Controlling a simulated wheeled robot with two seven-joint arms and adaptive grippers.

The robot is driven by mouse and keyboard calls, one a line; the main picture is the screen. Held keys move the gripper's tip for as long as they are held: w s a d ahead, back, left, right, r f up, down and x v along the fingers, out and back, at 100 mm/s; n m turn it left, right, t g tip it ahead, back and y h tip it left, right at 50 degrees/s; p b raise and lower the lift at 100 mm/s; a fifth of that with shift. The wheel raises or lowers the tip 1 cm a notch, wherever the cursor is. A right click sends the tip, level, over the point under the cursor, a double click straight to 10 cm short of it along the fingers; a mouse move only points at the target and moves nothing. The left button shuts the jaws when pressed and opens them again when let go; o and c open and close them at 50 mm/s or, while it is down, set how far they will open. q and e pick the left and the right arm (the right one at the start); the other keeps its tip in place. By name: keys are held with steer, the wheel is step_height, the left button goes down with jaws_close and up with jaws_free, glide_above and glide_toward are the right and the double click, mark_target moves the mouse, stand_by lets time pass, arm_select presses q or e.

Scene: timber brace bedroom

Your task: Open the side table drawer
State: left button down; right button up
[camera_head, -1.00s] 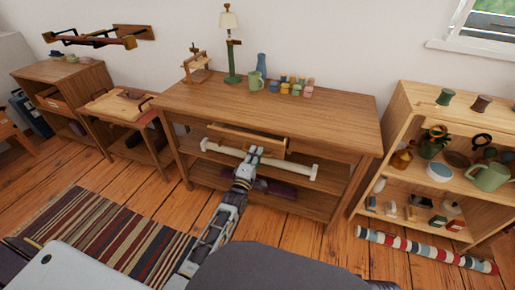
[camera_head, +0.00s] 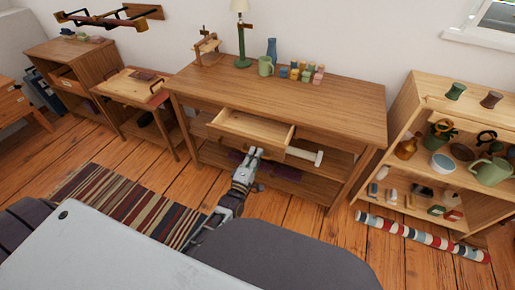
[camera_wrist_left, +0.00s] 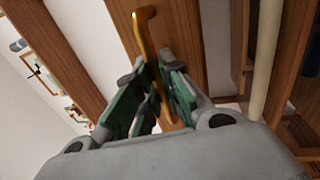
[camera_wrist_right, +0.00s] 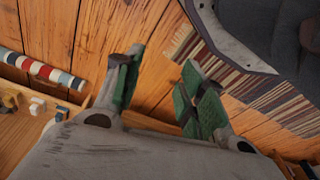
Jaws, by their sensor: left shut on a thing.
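The wooden side table (camera_head: 330,100) stands against the wall, and its drawer (camera_head: 232,138) is pulled out, showing a pale, empty-looking interior. In the left wrist view a brass handle (camera_wrist_left: 143,32) on the drawer's wooden front (camera_wrist_left: 183,45) runs between my left fingers. My left gripper (camera_head: 254,154) is shut on this handle at the front of the drawer; it also shows in the left wrist view (camera_wrist_left: 152,88). My right gripper (camera_wrist_right: 160,72) is open and empty above the wooden floor, seen only in the right wrist view.
A pale rod (camera_head: 305,154) runs below the drawer, partly hidden by it. A lamp (camera_head: 241,40), a green mug (camera_head: 265,67) and several small coloured pots stand on the tabletop. An open shelf (camera_head: 400,125) is at right. A striped rug (camera_head: 120,200) lies at left.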

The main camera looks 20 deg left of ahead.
arm_select(q)
steer(key=s+p, duration=0.3)
steer(key=s, duration=0.3)
steer(key=shift+s, duration=0.4)
arm_select(e)
step_height(320, 180, down, 10)
steer(key=s+d, duration=0.1)
steer(key=d, duration=0.2)
steer(key=shift+s+r+t, duration=0.25)
steer(key=shift+s+t, duration=0.05)
steer(key=shift+s, duration=0.05)
arm_select(q)
steer(key=shift+a, duration=0.1)
arm_select(e)
steer(key=shift+a, duration=0.1)
arm_select(q)
steer(key=c, duration=1.5)
jaws_free()
steer(key=shift+s, duration=0.1)
steer(key=shift+s+a+f, duration=0.1)
steer(key=shift+s+f, duration=0.3)
steer(key=shift+s, duration=1.5)
steer(key=shift+s+a+f, duration=0.1)
steer(key=shift+s+f, duration=0.3)
steer(key=shift+s, duration=1.55)
steer(key=shift+s+a+f, duration=0.1)
steer(key=shift+s+f, duration=0.3)
steer(key=shift+s, duration=1.5)
